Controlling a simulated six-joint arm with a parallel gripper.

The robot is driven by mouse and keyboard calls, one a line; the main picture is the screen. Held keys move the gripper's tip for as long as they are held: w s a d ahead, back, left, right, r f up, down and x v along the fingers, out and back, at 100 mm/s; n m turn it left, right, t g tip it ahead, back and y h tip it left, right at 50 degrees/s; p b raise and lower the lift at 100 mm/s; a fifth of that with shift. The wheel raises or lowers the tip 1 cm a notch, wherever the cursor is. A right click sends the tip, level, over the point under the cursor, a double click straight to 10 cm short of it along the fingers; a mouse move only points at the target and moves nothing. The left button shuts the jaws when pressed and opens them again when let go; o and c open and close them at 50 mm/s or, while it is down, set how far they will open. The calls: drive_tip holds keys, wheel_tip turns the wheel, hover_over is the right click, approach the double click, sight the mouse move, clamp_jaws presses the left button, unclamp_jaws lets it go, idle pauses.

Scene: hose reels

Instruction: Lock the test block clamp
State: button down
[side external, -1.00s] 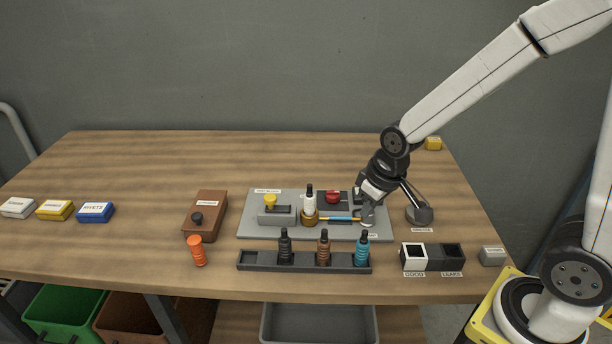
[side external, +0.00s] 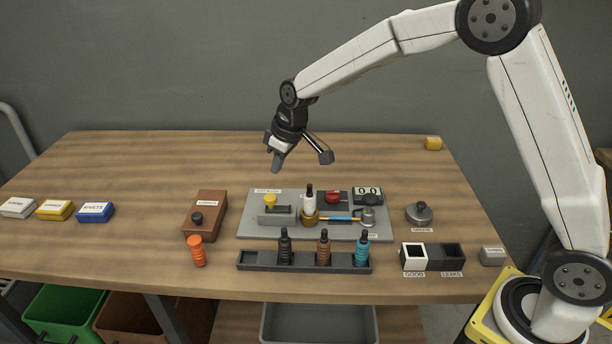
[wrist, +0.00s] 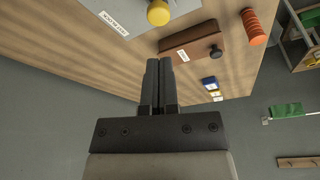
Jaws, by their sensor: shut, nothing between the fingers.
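The test block (side external: 277,215) is a grey block with a yellow knob (side external: 270,200) on top, standing at the left of the grey plate (side external: 245,230). The yellow knob also shows at the top of the wrist view (wrist: 158,12). A white bottle (side external: 310,200) with a black cap stands upright in a brass-coloured ring beside the block. A blue hose piece (side external: 340,218) runs from there to a grey fitting (side external: 368,217). My gripper (side external: 276,168) is shut and empty, in the air above and behind the test block, apart from everything.
A rack (side external: 262,262) with several dark, brown and blue bottles lies in front of the plate. A red knob (side external: 333,197) and a counter reading 00 (side external: 367,193) sit on the plate's back right.

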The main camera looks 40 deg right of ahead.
drive_tip(key=n, duration=0.1)
hover_over(274, 195)
drive_tip(key=w+a, duration=0.3)
drive_tip(key=shift+d+r, duration=0.15)
idle(0.3)
drive_tip(key=x, duration=1)
drive_tip(key=shift+s, duration=0.1)
drive_tip(key=shift+s+d, duration=0.4)
drive_tip(key=shift+s, duration=0.45)
drive_tip(key=shift+s+d, duration=0.4)
drive_tip(key=shift+s, duration=0.45)
drive_tip(key=shift+d, duration=0.1)
drive_tip(key=shift+s+d, duration=1.15)
drive_tip(key=shift+s, duration=0.15)
